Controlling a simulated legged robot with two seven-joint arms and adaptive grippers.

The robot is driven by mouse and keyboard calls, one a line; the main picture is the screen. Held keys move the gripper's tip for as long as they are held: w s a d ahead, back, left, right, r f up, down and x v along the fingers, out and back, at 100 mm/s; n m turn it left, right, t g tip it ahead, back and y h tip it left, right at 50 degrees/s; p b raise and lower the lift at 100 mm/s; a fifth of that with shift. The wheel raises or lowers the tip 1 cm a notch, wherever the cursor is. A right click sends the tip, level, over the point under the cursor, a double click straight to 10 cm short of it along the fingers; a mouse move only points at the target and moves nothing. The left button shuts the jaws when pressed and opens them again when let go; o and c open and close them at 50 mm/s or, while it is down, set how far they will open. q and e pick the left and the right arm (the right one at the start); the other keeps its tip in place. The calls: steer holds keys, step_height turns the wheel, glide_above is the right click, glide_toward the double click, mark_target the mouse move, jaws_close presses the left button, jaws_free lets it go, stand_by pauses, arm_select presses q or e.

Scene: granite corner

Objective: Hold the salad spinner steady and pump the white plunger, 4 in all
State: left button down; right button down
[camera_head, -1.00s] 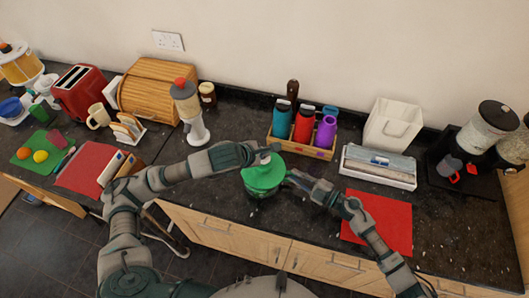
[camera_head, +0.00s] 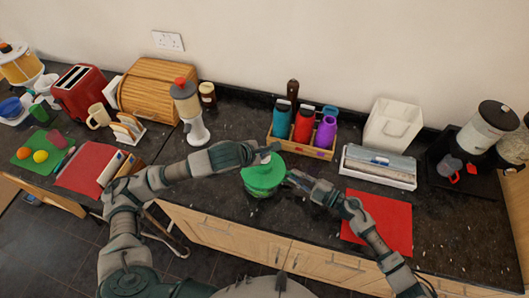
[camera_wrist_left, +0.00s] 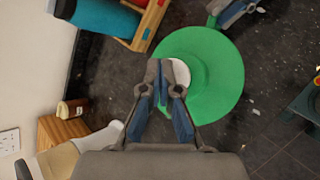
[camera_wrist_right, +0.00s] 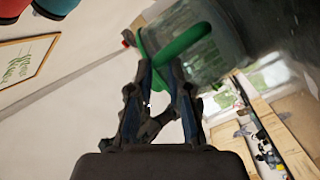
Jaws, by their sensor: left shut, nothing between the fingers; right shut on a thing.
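The salad spinner (camera_head: 263,180), with a green lid and a clear bowl, stands on the dark counter near its front edge. In the left wrist view its round green lid (camera_wrist_left: 222,75) shows with the white plunger (camera_wrist_left: 180,73) at the middle, partly hidden by my fingers. My left gripper (camera_wrist_left: 163,82) is shut and empty, its fingertips over the plunger; I cannot tell if they touch it.
A wooden crate (camera_head: 318,153) of bottles stands behind the spinner. A red mat (camera_head: 392,222) lies to the right, below a white box of wraps (camera_head: 379,177). Bare counter lies around the spinner.

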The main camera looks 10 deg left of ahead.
arm_select(q)
steer(key=shift+d+r, duration=0.1)
steer(key=shift+r, duration=1.35)
arm_select(e)
steer(key=shift+s+f, duration=0.15)
steer(key=shift+f, duration=0.3)
arm_select(q)
steer(key=shift+r, duration=0.1)
step_height(320, 180, up, 5)
steer(key=shift+d+f, duration=0.1)
steer(key=shift+d, duration=0.05)
arm_select(e)
steer(key=c, duration=1)
jaws_free()
steer(key=shift+r, duration=0.1)
arm_select(q)
steer(key=shift+w, duration=0.1)
arm_select(e)
steer(key=shift+w+r, duration=0.1)
steer(key=shift+w, duration=0.1)
